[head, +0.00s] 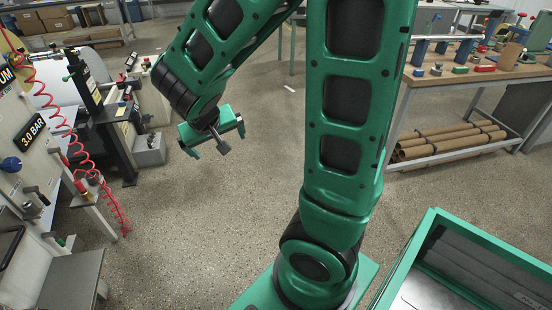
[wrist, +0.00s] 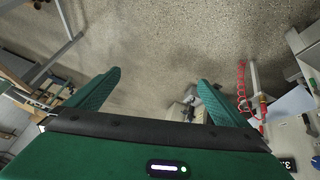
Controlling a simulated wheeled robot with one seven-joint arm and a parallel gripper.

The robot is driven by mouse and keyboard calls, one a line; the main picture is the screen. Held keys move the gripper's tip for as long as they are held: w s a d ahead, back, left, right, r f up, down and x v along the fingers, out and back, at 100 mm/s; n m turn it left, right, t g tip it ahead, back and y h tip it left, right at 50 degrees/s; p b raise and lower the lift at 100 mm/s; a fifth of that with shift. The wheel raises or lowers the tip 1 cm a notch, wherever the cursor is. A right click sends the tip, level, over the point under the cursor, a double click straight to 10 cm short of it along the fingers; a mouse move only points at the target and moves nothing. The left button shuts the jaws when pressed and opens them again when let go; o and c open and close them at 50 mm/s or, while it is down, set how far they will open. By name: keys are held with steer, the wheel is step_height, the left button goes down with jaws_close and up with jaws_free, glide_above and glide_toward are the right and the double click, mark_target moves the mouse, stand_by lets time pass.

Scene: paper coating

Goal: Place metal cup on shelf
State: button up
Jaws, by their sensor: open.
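My gripper (head: 216,138) hangs in the air over the open floor, left of the middle in the head view. I cannot make out a metal cup in either view. A low shelf (head: 436,160) under the workbench at the right holds several brown rolls (head: 450,141). I cannot tell whether this is the task's shelf.
The workbench (head: 476,74) at the right carries small coloured tools. A machine panel (head: 18,118) with a red coiled hose (head: 86,168) and a grey side table (head: 72,278) stand at the left. A green-rimmed bin (head: 405,262) is at the lower right. The middle floor is clear.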

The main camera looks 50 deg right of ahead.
steer(key=s+d+r+m+g+y, duration=0.1)
steer(key=s+d+r+g+y, duration=0.1)
steer(key=s, duration=0.9)
steer(key=s+d+r+m+g+y, duration=0.1)
steer(key=s+d+r+g+y, duration=0.1)
steer(key=s, duration=1)
steer(key=shift+r+g+y, duration=0.35)
steer(key=shift+g+y, duration=0.05)
steer(key=shift+y, duration=0.1)
steer(key=shift+d, duration=0.1)
